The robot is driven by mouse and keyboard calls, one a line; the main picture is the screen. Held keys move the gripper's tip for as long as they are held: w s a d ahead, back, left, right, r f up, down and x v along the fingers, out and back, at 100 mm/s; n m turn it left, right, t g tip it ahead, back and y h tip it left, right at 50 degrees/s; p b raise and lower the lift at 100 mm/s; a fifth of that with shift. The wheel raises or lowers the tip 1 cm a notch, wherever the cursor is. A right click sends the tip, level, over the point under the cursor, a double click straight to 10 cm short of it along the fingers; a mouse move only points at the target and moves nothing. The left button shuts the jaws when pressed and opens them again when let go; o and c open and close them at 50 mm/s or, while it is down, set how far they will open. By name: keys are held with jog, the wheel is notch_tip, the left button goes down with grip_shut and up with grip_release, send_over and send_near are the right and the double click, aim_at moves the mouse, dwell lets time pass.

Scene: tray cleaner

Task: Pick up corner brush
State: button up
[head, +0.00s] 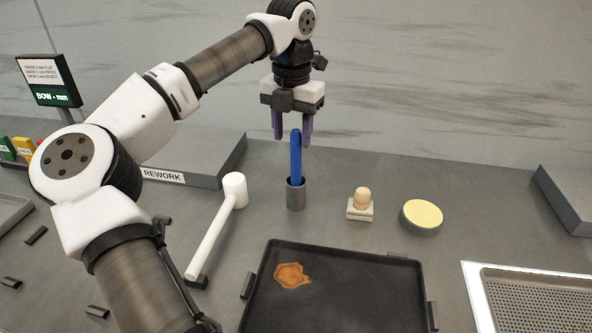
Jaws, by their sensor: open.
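A blue-handled tool, which looks like the corner brush (296,158), stands upright in a small grey cup (296,196) on the grey counter. Its lower end is hidden inside the cup. My gripper (292,138) points down above the cup, its purple fingers open on either side of the top of the blue handle. From this one view I cannot tell whether the handle is fully between the fingers or slightly in front of or behind them.
A white mallet-like tool (218,222) leans left of the cup. A wooden-knobbed block (361,205) and a round yellow-topped pad (422,216) stand to the right. A dark tray (340,300) with an orange-brown stain (291,275) lies in front. The REWORK block (205,165) is at left.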

aim_at(296, 152)
jog(key=f, duration=0.2)
jog(key=f+p, duration=0.1)
jog(key=f, duration=0.1)
jog(key=shift+d, duration=0.4)
jog(key=shift+f, duration=0.7)
grip_shut()
jog(key=shift+r, duration=0.1)
